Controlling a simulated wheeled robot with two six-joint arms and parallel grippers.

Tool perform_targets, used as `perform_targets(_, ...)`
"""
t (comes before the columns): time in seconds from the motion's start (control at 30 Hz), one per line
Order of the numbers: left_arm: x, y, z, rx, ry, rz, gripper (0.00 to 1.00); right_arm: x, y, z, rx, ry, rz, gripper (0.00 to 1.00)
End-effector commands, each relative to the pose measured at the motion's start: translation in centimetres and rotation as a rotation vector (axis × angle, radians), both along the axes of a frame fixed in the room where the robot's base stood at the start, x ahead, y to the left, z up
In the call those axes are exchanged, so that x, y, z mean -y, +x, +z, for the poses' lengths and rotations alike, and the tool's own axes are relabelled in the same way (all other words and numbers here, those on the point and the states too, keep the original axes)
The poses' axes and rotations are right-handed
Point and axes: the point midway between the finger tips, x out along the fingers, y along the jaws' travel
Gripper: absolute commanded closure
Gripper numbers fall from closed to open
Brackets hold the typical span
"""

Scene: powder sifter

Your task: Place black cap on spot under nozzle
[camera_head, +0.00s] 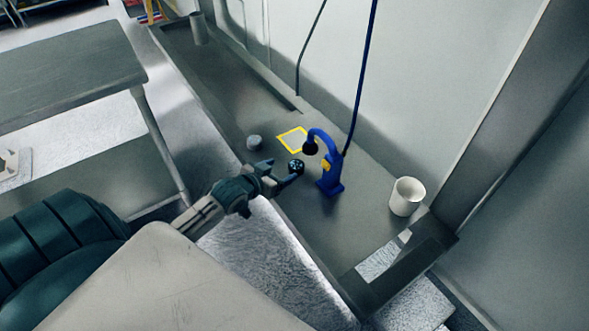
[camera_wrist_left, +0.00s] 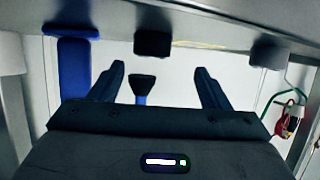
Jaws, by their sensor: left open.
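The black cap (camera_head: 296,167) stands on the grey bench, just beyond the tips of my left gripper (camera_head: 281,173). My left gripper is open and empty, with its fingers apart in the left wrist view (camera_wrist_left: 161,78). That view looks upside down. The cap (camera_wrist_left: 153,42) shows there ahead of the fingers, apart from them. The blue nozzle stand (camera_head: 330,180) is on the bench to the right, its black nozzle (camera_head: 310,148) pointing down. The yellow-outlined square (camera_head: 281,139) lies behind the cap, near the nozzle. My right gripper is not in view.
A small grey cylinder (camera_head: 254,143) stands left of the yellow square. A white cup (camera_head: 406,197) is at the bench's right end, a grey cup (camera_head: 199,30) at its far left end. A blue hose (camera_head: 361,75) rises behind the stand, near the wall.

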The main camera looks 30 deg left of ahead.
Motion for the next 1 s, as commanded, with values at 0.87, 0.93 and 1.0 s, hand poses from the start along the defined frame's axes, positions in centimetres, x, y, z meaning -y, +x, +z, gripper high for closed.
perform_targets(0.87,1.3,6.7,-3.1,0.000,0.000,0.000,0.30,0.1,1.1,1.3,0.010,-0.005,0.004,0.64)
perform_targets(0.93,1.3,6.7,-3.1,0.000,0.000,0.000,0.38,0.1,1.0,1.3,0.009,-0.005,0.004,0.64)
perform_targets(1.0,1.3,6.7,-3.1,0.000,0.000,0.000,0.51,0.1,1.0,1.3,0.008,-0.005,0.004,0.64)
